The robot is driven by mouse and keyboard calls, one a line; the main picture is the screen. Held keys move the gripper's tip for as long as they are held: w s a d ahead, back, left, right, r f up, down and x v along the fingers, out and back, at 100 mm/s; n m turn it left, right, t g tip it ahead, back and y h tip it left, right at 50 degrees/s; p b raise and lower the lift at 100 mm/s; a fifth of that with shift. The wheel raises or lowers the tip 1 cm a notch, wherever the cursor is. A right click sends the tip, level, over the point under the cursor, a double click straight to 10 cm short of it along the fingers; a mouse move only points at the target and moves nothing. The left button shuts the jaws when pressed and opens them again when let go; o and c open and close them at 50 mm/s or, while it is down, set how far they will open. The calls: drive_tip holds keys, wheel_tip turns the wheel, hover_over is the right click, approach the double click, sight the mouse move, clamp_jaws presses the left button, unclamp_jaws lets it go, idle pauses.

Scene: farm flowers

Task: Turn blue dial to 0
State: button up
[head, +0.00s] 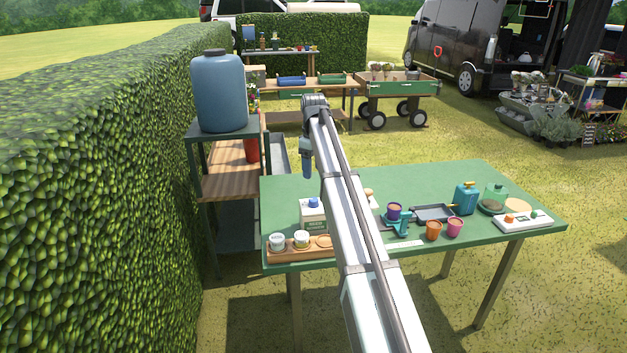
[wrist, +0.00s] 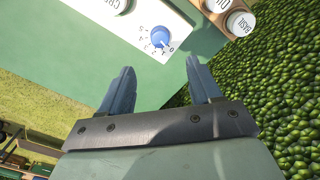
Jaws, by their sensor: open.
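The blue dial (wrist: 160,37) shows in the wrist view on the face of a white box (wrist: 125,30), with a printed number scale around it that includes a 0 at its right. Which number it points to is hard to tell. In the head view the dial (head: 313,203) is on top of the white box (head: 312,221), partly beside my arm. My gripper (wrist: 160,82) is open and empty, with its two fingers apart and pointing toward the dial without touching it. In the head view my gripper (head: 307,170) hangs above the green table, behind the box.
A wooden tray (head: 284,257) with labelled jars (wrist: 240,22) stands beside the box. Cups (head: 433,230), a blue can (head: 466,198) and a white panel (head: 508,222) fill the right side of the green table (head: 285,190). A hedge (head: 110,170) stands left.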

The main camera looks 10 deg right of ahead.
drive_tip(key=shift+r, duration=1.15)
